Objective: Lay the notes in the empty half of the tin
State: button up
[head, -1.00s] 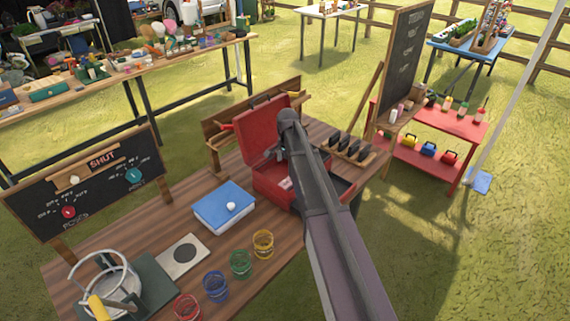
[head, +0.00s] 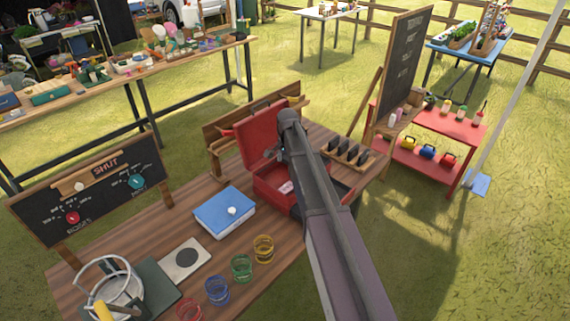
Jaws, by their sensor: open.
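The red tin (head: 262,192) stands open on the wooden table, its lid (head: 262,138) raised at the back. A small pale pinkish item (head: 287,187), perhaps the notes, shows inside the tin beside my arm. My arm crosses in front of the tin and hides much of its inside, so I cannot tell which half is empty. My gripper (head: 271,153) shows only as a small grey part above the tin, in front of the lid. It is open, with nothing visible in it; most of it is hidden behind my arm.
A rack of dark pieces (head: 348,152) is at the right.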

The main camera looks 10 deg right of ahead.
jog(key=s+a+n, duration=0.2)
jog(key=s+n, duration=0.8)
jog(key=s, duration=1.7)
jog(key=shift+s+n, duration=0.15)
jog(key=shift+n, duration=0.25)
